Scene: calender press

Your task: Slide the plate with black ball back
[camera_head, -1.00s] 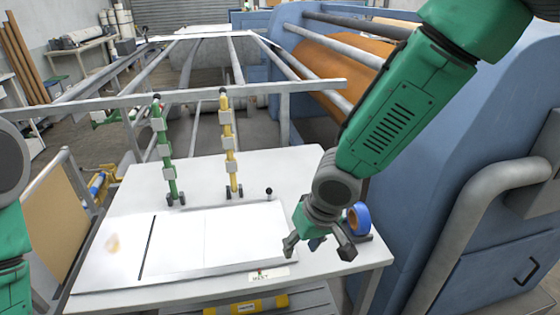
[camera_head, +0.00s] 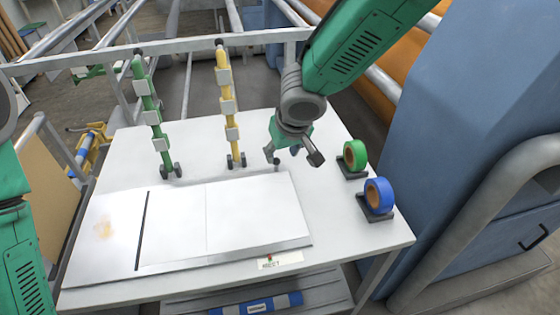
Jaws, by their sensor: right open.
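The white plate (camera_head: 255,215) lies flat on the white table, beside a dark slot on its left. A small black ball (camera_head: 277,162) stands on a short stem at the plate's back right edge. My right gripper (camera_head: 293,158) is open and empty, with its fingers spread above the table just right of the ball. Its left fingertip is very close to the ball; I cannot tell whether they touch. My left arm shows at the left edge, but its gripper is out of view.
A green lever (camera_head: 152,115) and a yellow lever (camera_head: 227,105) stand behind the plate. A green tape roll (camera_head: 355,155) and a blue tape roll (camera_head: 379,195) stand at the right. The blue machine (camera_head: 470,130) borders the table's right side.

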